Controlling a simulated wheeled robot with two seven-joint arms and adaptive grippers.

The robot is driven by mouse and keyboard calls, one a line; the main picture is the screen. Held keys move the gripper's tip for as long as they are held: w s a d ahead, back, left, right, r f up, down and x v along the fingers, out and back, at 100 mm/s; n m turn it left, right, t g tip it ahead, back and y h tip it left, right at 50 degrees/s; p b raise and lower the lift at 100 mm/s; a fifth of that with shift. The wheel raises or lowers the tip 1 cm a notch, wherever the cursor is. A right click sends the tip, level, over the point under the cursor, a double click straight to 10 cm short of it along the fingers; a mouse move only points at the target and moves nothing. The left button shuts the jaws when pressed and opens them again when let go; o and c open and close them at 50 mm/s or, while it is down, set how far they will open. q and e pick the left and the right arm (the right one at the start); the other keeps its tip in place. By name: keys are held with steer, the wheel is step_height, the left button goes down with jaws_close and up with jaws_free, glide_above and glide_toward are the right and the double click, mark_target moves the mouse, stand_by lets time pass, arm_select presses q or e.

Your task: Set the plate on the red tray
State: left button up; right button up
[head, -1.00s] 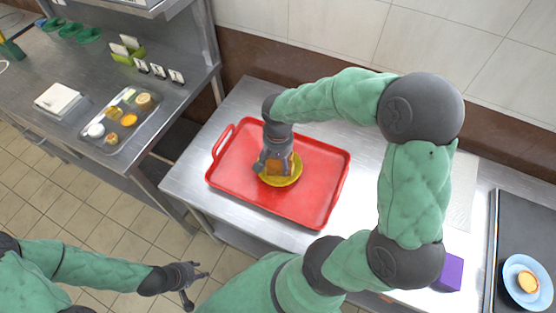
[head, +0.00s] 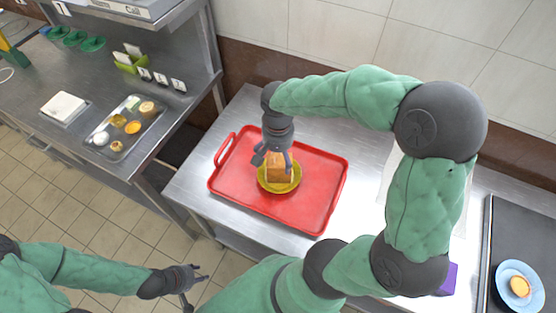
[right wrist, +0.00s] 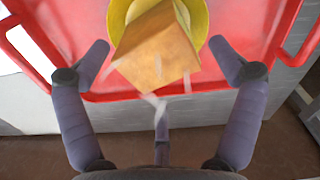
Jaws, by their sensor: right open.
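The red tray (head: 318,190) lies on the steel table. The yellow plate (head: 279,188) rests on the tray, left of its middle, with a block of bread-like food (head: 277,168) on it. In the right wrist view the yellow plate (right wrist: 198,20) lies beyond the fingertips, partly hidden by the orange-brown block (right wrist: 157,52). My right gripper (head: 271,160) is over the plate with its fingers apart; the right wrist view shows its fingers (right wrist: 162,55) spread and empty. My left gripper (head: 193,285) is out over the floor at lower left, empty with its fingers apart.
A steel tray (head: 108,145) with several food items and a white block (head: 64,106) sit on the left counter. A purple box (head: 450,279) is partly behind my right arm. A blue plate (head: 511,275) with a tart stands at the far right.

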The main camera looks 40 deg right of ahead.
steer(key=shift+r+p, duration=0.55)
steer(key=shift+r, duration=1.8)
